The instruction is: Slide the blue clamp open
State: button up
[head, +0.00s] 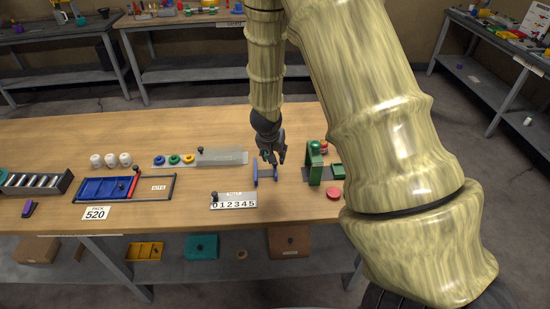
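The fingers are dark and small in the picture.
A green press-like stand (314,163) is close right of the gripper. A counter plate (233,200) reading 012345 lies front left. A grey slide cover (222,156) with coloured rings, and a blue tray (103,189), stand further left. Bare wood lies behind the clamp.

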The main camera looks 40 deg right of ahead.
jog(key=v, duration=0.6)
dwell(0.3)
jog(key=shift+d, duration=0.1)
dwell(0.5)
